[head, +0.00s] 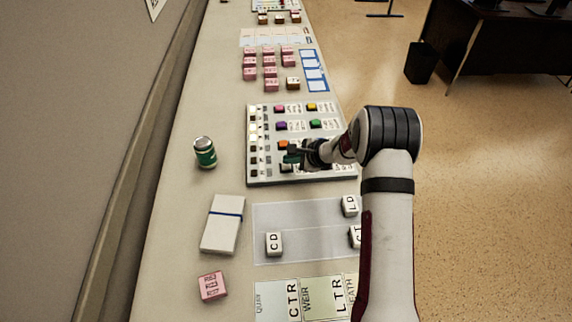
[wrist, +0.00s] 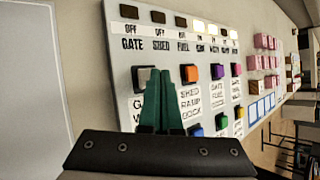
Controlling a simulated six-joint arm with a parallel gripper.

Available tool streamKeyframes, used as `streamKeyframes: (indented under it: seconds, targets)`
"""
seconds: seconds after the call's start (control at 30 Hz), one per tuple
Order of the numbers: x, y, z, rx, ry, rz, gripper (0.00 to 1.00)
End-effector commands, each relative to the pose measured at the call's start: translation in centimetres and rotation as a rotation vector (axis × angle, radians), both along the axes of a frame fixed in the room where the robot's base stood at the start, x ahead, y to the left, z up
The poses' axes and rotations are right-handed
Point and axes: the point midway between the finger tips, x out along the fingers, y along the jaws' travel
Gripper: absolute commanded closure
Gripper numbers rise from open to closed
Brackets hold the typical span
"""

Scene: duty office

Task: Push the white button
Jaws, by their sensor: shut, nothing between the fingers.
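A pale button panel (head: 262,180) lies on the long table, with coloured buttons in two columns in the head view. The white button (wrist: 141,76) sits under the GATE label in the wrist view, in a black surround, looking greyish and partly covered by my fingers. My gripper (wrist: 158,78) has teal fingers, shut and empty, with the tips overlapping the button's right side. In the head view my gripper (head: 291,156) is over the panel's near end and hides part of that area. I cannot tell whether the tips touch the button.
The orange button (wrist: 189,73) is right beside, then purple (wrist: 217,71); blue (wrist: 195,130) is below. Panel lamps are dark over GATE, SHED and FUEL, bright farther along. A green can (head: 204,153) stands left of the panel. Lettered blocks (head: 274,244) lie nearer.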

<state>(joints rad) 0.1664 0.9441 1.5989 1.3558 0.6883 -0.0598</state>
Motion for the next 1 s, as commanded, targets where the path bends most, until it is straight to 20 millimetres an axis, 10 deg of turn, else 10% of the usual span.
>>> streamKeyframes:
  seconds: [1.0]
  targets:
    - [0.0, 0.0, 6.2, 0.0, 0.0, 0.0, 1.0]
